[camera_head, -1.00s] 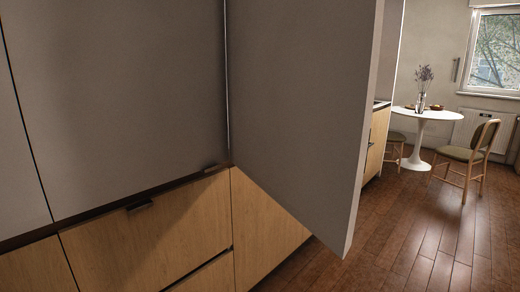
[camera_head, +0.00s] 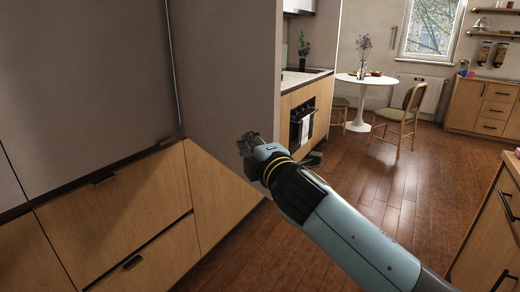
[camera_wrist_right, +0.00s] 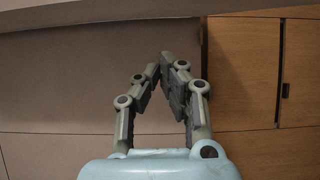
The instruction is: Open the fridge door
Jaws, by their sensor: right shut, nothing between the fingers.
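The fridge door (camera_head: 225,75) is a tall plain grey panel that stands open, swung out from the cabinet front in the head view. Its lower edge ends above the floor, beside the wooden lower fronts. My right gripper (camera_head: 246,143) is at the door's lower outer part and covers some of it. I cannot tell whether it touches the door. In the right wrist view the fingertips (camera_wrist_right: 167,62) meet with nothing between them, and a grey surface lies beyond. My left gripper is in neither view.
Wooden drawers (camera_head: 115,205) with dark handles run below the grey fronts. An oven (camera_head: 303,122) stands beyond the door. Further back are a white round table (camera_head: 375,80) and a chair (camera_head: 402,115). A wooden cabinet (camera_head: 490,235) is at right.

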